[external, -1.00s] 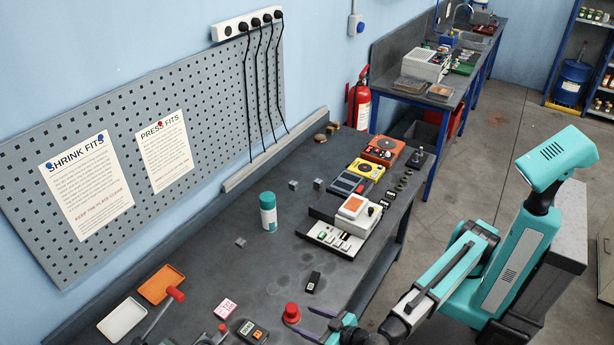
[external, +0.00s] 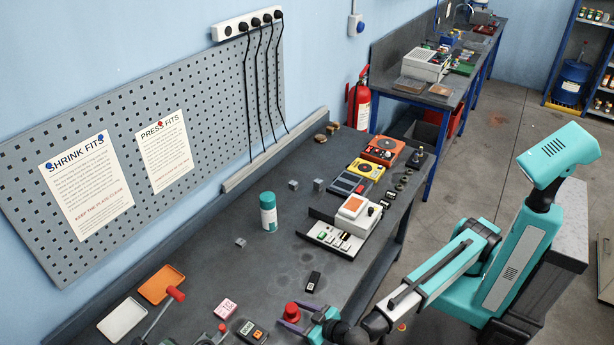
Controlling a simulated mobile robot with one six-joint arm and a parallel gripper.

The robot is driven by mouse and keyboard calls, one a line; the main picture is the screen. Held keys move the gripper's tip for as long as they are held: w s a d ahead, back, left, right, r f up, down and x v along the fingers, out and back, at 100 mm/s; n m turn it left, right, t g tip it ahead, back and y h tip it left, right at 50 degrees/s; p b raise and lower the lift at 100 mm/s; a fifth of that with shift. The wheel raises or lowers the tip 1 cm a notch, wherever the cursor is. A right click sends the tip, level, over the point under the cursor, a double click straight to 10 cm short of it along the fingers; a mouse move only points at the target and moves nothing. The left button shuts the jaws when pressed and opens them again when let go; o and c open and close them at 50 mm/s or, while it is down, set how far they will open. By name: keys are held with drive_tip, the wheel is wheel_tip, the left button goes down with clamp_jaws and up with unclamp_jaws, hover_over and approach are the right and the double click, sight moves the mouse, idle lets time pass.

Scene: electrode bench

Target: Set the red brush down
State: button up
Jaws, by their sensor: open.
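I cannot make out a clear brush shape. A small red knob-like thing (external: 291,311) with a wider base stands upright on the dark bench (external: 258,290) near its front edge. My gripper (external: 301,320) is open, low over the bench at the bottom middle. Its purple fingers reach to the red thing, one in front of its base and one to its right. Whether they touch it I cannot tell.
Near the gripper are a small black block (external: 313,281), a meter (external: 250,331) and a pink-white box (external: 225,309). Orange (external: 161,284) and white (external: 122,320) trays lie left. A teal-capped bottle (external: 268,212) stands behind. The bench between bottle and black block is mostly clear.

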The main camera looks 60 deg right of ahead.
sight(283, 310)
drive_tip(key=p+x, duration=0.1)
drive_tip(key=x, duration=0.2)
drive_tip(key=shift+w+r, duration=0.15)
drive_tip(key=shift+r, duration=0.05)
drive_tip(key=shift+w+f, duration=0.35)
drive_tip(key=shift+w, duration=0.25)
drive_tip(key=c, duration=1.2)
drive_tip(key=shift+o, duration=0.2)
drive_tip(key=shift+r, duration=0.15)
drive_tip(key=shift+r+b, duration=0.4)
drive_tip(key=shift+r, duration=1)
drive_tip(key=shift+s+d+r, duration=0.1)
drive_tip(key=shift+d+r, duration=0.05)
drive_tip(key=shift+r, duration=0.1)
drive_tip(key=s+d, duration=0.3)
drive_tip(key=s+d+b, duration=0.1)
drive_tip(key=s+d, duration=0.2)
drive_tip(key=s+d+r+b, duration=0.1)
drive_tip(key=s+d, duration=0.2)
drive_tip(key=shift+d, duration=0.35)
drive_tip(key=b, duration=0.2)
drive_tip(key=shift+a+f+b, duration=0.1)
drive_tip(key=shift+b, duration=0.2)
